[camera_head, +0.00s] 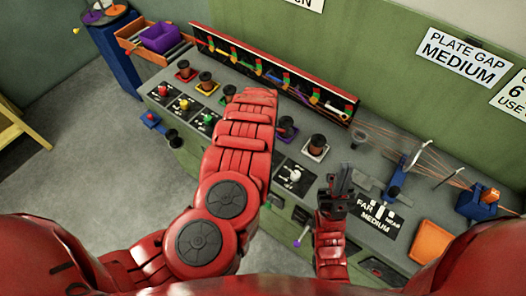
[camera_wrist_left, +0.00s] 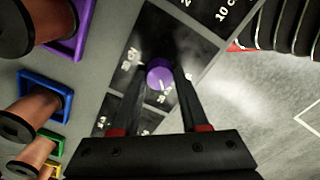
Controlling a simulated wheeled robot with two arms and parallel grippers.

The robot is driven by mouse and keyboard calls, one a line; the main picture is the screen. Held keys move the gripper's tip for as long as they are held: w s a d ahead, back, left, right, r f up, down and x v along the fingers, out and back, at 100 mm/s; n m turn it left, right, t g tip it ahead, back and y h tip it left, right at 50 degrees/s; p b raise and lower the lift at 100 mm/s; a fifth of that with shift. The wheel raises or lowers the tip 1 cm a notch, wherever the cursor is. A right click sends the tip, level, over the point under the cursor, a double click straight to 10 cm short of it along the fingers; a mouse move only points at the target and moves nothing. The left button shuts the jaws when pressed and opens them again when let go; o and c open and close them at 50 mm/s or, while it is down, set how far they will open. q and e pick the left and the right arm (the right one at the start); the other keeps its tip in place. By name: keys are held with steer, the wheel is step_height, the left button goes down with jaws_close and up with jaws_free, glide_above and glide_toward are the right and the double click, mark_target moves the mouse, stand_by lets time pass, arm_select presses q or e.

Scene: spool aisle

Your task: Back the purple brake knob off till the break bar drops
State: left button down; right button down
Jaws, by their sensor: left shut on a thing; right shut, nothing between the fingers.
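The purple brake knob (camera_wrist_left: 159,74) sits on a black panel with white markings in the left wrist view; a pale pointer line shows on its face. My left gripper (camera_wrist_left: 160,68) has one finger on each side of the knob and is shut on it. In the head view my left arm hides this knob and the left gripper. I cannot tell which part is the break bar.
Copper spools on coloured bases stand along the bench, one on a purple base (camera_head: 287,127). A long dark rack (camera_head: 270,75) with coloured parts runs behind them. Thin wires stretch toward a blue post (camera_head: 475,203) at right. An orange tray (camera_head: 431,242) lies at the front right.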

stand_by(0.3)
arm_select(q)
steer(key=shift+c, duration=2.1)
jaws_free()
steer(key=shift+r, duration=0.1)
step_height(320, 180, up, 17)
steer(key=p, duration=0.2)
steer(key=shift+r, duration=0.15)
